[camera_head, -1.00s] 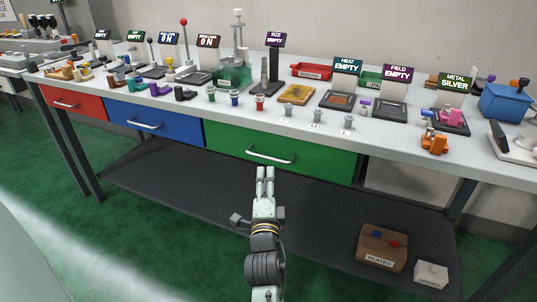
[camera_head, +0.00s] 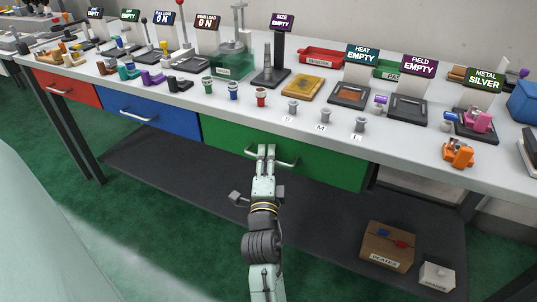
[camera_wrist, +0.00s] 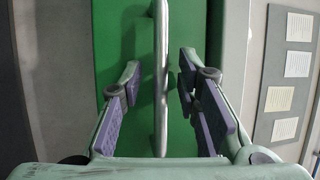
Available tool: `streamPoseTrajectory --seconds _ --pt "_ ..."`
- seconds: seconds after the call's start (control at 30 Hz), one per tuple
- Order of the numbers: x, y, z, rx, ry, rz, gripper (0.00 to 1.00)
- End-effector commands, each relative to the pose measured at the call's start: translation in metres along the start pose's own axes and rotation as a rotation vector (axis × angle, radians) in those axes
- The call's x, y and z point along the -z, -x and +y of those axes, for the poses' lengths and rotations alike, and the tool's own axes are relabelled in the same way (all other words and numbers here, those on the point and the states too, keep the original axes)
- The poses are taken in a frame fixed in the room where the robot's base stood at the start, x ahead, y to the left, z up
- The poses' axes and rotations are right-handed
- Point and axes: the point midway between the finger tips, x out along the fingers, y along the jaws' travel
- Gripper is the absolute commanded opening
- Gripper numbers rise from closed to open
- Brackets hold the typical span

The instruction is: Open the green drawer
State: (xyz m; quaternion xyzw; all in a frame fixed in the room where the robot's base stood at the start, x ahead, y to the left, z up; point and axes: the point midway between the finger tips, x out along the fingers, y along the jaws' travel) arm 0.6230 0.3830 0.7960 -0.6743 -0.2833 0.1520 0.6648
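The green drawer (camera_head: 320,165) is under the workbench, right of the blue one, and its front looks about flush with the bench. Its silver bar handle (camera_head: 287,163) runs across the front. My gripper (camera_head: 266,150) is at the handle's middle-left part. In the wrist view, the handle (camera_wrist: 160,50) runs upright down the picture between the two purple-padded fingers of my gripper (camera_wrist: 160,78). A gap shows on each side of the bar, so the fingers are open around it and not clamped.
A blue drawer (camera_head: 170,118) and a red drawer (camera_head: 75,90) are to the left. The bench top (camera_head: 400,150) holds cups, signs and small parts. A dark lower shelf (camera_head: 330,215) carries a cardboard box (camera_head: 388,247) and a white box (camera_head: 437,275) at right.

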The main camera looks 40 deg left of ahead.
Motion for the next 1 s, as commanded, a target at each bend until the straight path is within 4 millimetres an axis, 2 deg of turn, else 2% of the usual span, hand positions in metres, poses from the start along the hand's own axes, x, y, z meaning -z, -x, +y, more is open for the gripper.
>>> streamPoseTrajectory --seconds 0.2,0.67,1.0 --pt "0.0 0.0 0.0 0.0 0.0 0.0 0.3" --pt "0.0001 -0.0001 0.0 0.0 0.0 0.0 0.0" --pt "0.0002 -0.0002 0.0 0.0 0.0 0.0 0.0"
